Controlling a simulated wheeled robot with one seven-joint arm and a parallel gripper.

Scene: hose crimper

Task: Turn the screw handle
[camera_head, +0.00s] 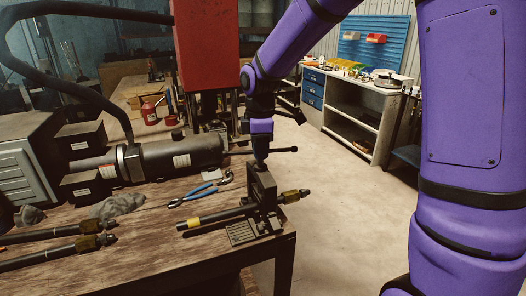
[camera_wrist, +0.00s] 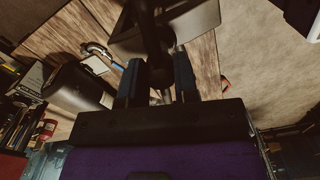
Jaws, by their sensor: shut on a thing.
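The hose crimper (camera_head: 264,190) stands upright near the right corner of the wooden table. Its screw handle (camera_head: 284,150) is a thin dark crossbar with a ball end, level above the frame, on top of a vertical screw. My gripper (camera_head: 260,148) points down from above and is shut on the screw handle at its middle. In the wrist view, the two fingers of my gripper (camera_wrist: 158,75) lie on either side of the dark handle and screw. The exact contact is dark and partly hidden. A hose with a yellow band (camera_head: 215,215) runs through the crimper, with a brass fitting (camera_head: 290,196) at its right.
Blue pliers (camera_head: 195,194) and a wrench lie left of the crimper. Two more hoses (camera_head: 60,252) lie at front left. A large grey cylinder (camera_head: 180,157) lies behind. The floor (camera_head: 350,220) right of the table is clear, with a workbench (camera_head: 350,115) beyond.

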